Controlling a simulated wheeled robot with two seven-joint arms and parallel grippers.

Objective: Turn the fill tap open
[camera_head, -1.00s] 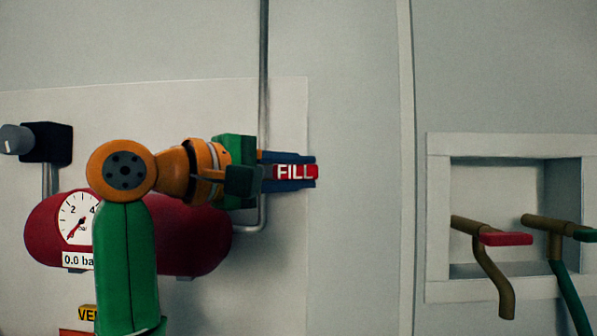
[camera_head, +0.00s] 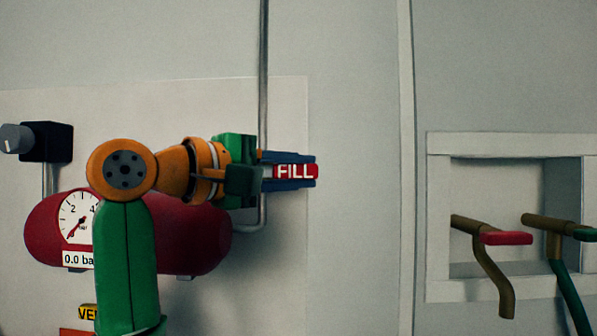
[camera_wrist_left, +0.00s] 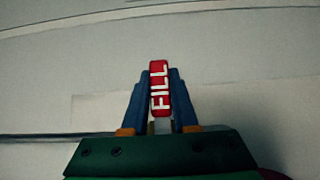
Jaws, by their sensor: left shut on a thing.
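The fill tap shows as a red handle with white FILL lettering (camera_head: 296,171), lying level in the head view. My left gripper (camera_head: 305,171) reaches in from the left with its blue fingers above and below the handle, shut on it. The left wrist view shows the red handle (camera_wrist_left: 159,88) between the two blue fingers of the left gripper (camera_wrist_left: 159,80). The tap's body behind the gripper is hidden. My right gripper is not in view.
A red tank (camera_head: 190,238) with a dial gauge (camera_head: 78,217) reading near zero sits behind my left arm. A grey pipe (camera_head: 264,70) runs up the panel. A black regulator (camera_head: 50,142) is at left. A wall recess at right holds two taps, one red-handled (camera_head: 506,239).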

